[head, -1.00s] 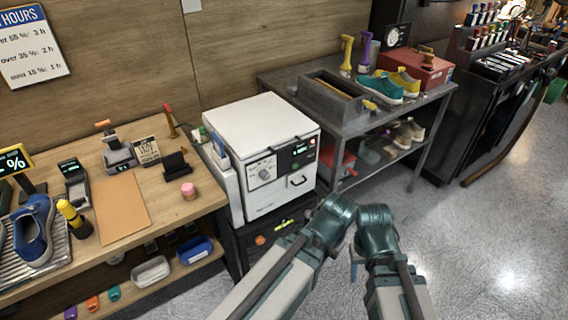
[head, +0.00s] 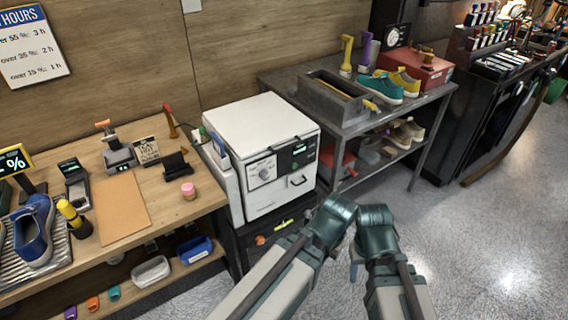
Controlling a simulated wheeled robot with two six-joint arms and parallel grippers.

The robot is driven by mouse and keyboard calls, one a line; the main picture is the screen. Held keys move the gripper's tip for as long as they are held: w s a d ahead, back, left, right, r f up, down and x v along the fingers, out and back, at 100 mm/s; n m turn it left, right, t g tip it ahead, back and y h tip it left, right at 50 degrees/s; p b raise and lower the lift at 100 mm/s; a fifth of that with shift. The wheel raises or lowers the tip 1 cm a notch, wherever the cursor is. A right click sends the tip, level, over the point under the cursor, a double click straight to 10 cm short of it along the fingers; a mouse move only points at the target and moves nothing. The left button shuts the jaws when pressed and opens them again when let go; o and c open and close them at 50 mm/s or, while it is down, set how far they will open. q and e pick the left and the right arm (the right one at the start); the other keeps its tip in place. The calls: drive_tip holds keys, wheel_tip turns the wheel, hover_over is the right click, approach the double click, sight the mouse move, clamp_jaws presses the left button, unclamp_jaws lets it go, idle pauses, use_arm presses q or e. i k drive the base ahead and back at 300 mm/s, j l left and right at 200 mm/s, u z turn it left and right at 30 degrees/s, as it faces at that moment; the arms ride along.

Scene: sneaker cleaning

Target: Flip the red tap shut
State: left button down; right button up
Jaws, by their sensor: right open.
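A thin red upright lever (head: 170,120) stands at the back of the wooden bench, left of the white cabinet; it may be the red tap, but its base is too small to read whether it is open or shut. My right gripper (head: 354,268) shows only as a small sliver between my two arms at the bottom centre, well away from the lever and holding nothing that I can see. My left arm comes in from the bottom, and its gripper is hidden. Neither gripper is near the bench top.
The white cabinet (head: 262,140) stands between the bench and a grey metal table (head: 335,122). That table carries a grey trough (head: 325,103) with a yellow lever, a teal shoe (head: 383,90) and a red box (head: 428,72). A blue shoe (head: 35,235) sits at far left. Floor at right is clear.

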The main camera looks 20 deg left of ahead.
sight(165, 105)
drive_tip(key=k+j+u, duration=0.25)
drive_tip(key=j, duration=0.4)
drive_tip(key=j+u, duration=0.25)
drive_tip(key=j, duration=0.4)
drive_tip(key=j+u, duration=0.25)
drive_tip(key=j, duration=0.45)
drive_tip(key=i, duration=0.9)
